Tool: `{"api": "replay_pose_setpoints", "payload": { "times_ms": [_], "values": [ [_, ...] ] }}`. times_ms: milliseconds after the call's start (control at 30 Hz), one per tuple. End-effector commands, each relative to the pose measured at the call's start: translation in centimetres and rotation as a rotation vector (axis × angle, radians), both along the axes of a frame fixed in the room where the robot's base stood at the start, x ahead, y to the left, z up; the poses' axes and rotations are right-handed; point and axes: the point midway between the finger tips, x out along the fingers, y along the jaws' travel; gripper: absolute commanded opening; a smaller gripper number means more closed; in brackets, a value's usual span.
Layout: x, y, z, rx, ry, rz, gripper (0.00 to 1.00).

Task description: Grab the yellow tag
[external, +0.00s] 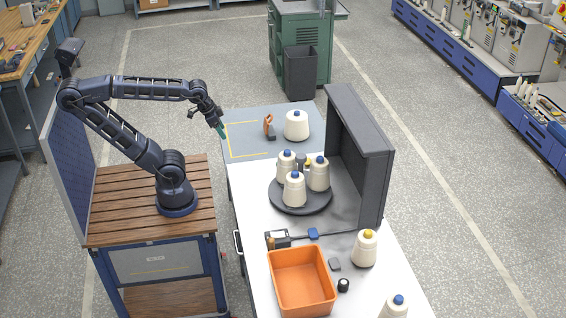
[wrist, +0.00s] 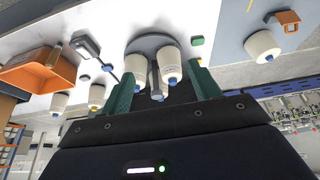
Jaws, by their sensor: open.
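I cannot make out a yellow tag for certain in either view. A dark round turntable (external: 285,205) carries several cream bobbins with blue tops, one of them in front (external: 294,190). A grey upright piece (external: 302,160) stands among them, partly hidden. In the wrist view the turntable (wrist: 150,42) shows with bobbins and a grey piece between them. A small green tag (wrist: 197,41) lies beside the turntable there. My gripper (external: 221,131) is in the air by the left edge of the grey mat. Its green fingers (wrist: 163,84) are apart, with nothing held between them.
An orange bin (external: 302,282) stands at the near end of the white table. A tall dark panel (external: 358,155) rises right of the turntable. A bobbin with a yellow top (external: 365,249), a blue tag (external: 313,233) and an orange clamp (external: 268,124) also stand or lie about.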

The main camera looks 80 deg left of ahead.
Motion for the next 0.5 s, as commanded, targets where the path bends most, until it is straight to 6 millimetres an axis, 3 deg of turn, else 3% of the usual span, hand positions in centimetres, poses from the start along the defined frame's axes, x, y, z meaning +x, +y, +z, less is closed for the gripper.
{"api": "replay_pose_setpoints", "payload": {
  "times_ms": [267, 500],
  "values": [
    [0.5, 0.1, 0.1, -0.008, 0.007, 0.015, 0.62],
    [4.6, 0.5, 0.9, -0.081, 0.067, 0.136, 0.62]
  ]
}}
